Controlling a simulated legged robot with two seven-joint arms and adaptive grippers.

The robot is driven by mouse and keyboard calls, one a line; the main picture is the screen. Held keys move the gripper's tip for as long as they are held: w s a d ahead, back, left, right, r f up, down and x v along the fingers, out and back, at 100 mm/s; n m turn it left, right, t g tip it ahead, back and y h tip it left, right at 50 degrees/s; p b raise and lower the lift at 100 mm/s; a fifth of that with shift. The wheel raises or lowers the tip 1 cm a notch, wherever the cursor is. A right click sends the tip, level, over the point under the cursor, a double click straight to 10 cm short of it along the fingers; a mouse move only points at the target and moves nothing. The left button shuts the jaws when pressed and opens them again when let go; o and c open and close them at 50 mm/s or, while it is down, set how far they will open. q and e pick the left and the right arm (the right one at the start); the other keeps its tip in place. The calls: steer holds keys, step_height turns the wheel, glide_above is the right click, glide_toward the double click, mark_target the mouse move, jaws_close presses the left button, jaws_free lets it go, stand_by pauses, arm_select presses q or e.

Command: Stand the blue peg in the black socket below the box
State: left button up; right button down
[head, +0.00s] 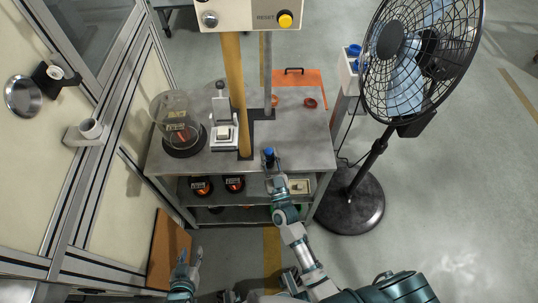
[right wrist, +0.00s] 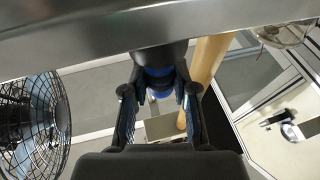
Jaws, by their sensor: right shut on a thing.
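The blue peg (head: 269,152) is at the front edge of the grey table, right of the yellow post. My right gripper (head: 271,168) is shut on it; the right wrist view shows the peg's blue part (right wrist: 157,78) between the two fingers. A black part (right wrist: 158,54) adjoins the blue in that view. I cannot tell whether it belongs to the peg or is the black socket. The box (head: 250,16) with a RESET button is at the top of the head view. My left gripper (head: 188,260) is low at the left, open and empty, away from the table.
The grey table (head: 312,150) holds a glass dome (head: 172,116), a white device (head: 222,132) and an orange sheet (head: 300,84). The yellow post (head: 236,90) rises from it. A fan (head: 420,60) stands at the right. Dark round parts (head: 202,186) lie on the shelf below.

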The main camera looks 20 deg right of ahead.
steer(key=shift+f, duration=0.15)
steer(key=shift+f+b, duration=0.35)
steer(key=shift+f, duration=0.15)
steer(key=shift+f, duration=0.3)
steer(key=c, duration=0.8)
jaws_free()
